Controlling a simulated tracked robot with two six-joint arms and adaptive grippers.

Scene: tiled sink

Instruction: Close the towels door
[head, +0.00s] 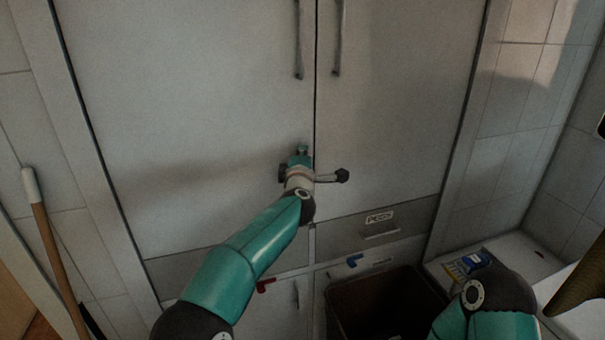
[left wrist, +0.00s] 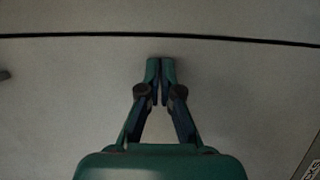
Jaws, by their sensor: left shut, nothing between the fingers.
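Two tall pale doors, left (head: 200,110) and right (head: 400,100), meet at a narrow dark seam. They look flush with each other. No towels label is readable, so I cannot tell which is the towels door. Each has a vertical bar handle by the seam, left (head: 299,40) and right (head: 338,38). My left gripper (head: 302,149) is shut and empty, low in front of the doors near the seam. In the left wrist view its tips (left wrist: 160,62) lie over a door panel beside the seam; whether they touch it is unclear. My right gripper is out of view.
A drawer labelled PEGS (head: 380,217) is below the doors. A wooden-handled tool (head: 52,255) leans at left. A white ledge (head: 520,255) is at right.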

